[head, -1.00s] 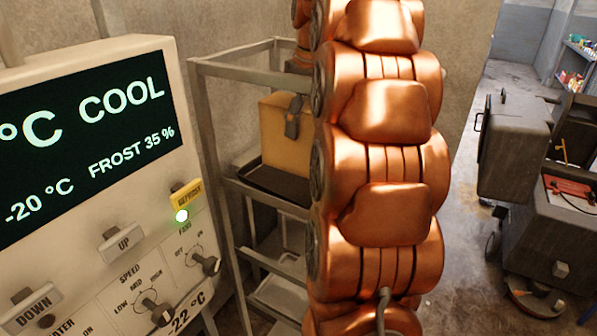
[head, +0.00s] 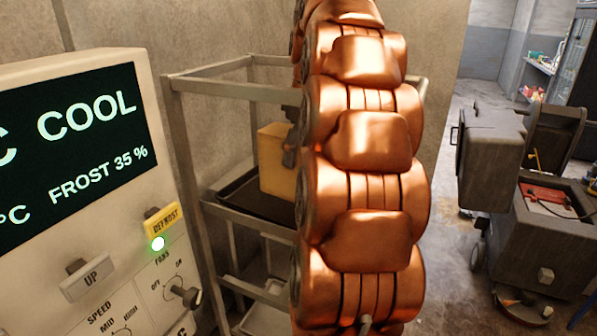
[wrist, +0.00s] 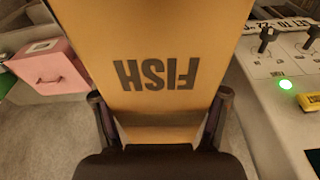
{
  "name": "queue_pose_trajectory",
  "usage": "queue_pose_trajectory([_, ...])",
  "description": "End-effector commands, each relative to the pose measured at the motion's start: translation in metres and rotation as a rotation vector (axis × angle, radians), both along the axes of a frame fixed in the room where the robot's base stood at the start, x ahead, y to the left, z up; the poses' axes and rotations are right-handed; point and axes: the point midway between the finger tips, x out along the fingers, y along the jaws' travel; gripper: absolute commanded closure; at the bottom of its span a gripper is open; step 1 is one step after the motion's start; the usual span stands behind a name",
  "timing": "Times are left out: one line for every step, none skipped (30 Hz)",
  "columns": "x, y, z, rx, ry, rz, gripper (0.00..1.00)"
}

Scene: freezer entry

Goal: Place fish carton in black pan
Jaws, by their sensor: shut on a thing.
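The fish carton (wrist: 160,45) is yellow-tan, with the word FISH upside down in the wrist view. My gripper (wrist: 160,112) is shut on it, with a finger at each side. In the head view the carton (head: 275,165) shows left of my copper arm, which hides its right part. The black pan (head: 245,197) lies on a shelf of the metal rack. The carton appears over or in the pan; I cannot tell whether its bottom touches the pan. My gripper in the head view is mostly hidden behind the arm.
The grey metal rack (head: 215,92) has a top frame and posts around the pan. A control panel (head: 90,185) with a display and knobs stands close at the left. A pink box (wrist: 50,67) shows in the wrist view. A dark wheeled machine (head: 545,235) stands at right.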

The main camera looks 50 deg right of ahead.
Motion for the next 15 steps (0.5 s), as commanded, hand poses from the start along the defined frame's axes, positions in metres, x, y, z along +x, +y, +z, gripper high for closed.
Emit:
queue_pose_trajectory([0.0,0.001,0.0,0.0,-0.001,0.001,0.97])
queue_pose_trajectory([0.0,0.001,-0.001,-0.001,-0.001,0.002,0.97])
queue_pose_trajectory([0.0,0.001,-0.002,-0.001,-0.001,0.002,0.97])
queue_pose_trajectory([0.0,0.001,-0.002,-0.001,-0.001,0.003,0.97])
queue_pose_trajectory([0.001,0.001,-0.003,-0.001,-0.001,0.003,0.97])
queue_pose_trajectory([0.001,0.001,-0.004,-0.001,-0.001,0.003,0.97])
queue_pose_trajectory([0.001,0.001,-0.004,-0.001,-0.001,0.003,0.97])
queue_pose_trajectory([0.001,0.001,-0.005,-0.001,-0.001,0.003,0.97])
queue_pose_trajectory([0.001,0.001,-0.007,-0.001,-0.001,0.002,0.97])
queue_pose_trajectory([0.001,0.001,-0.008,0.0,0.0,0.002,0.97])
queue_pose_trajectory([0.0,0.001,-0.01,0.0,0.0,0.002,0.97])
queue_pose_trajectory([0.0,0.002,-0.012,0.001,0.0,0.002,0.97])
queue_pose_trajectory([0.0,0.002,-0.014,0.001,0.0,0.002,0.97])
queue_pose_trajectory([0.0,0.002,-0.016,0.001,0.001,0.002,0.97])
queue_pose_trajectory([0.0,0.002,-0.019,0.001,0.001,0.002,0.97])
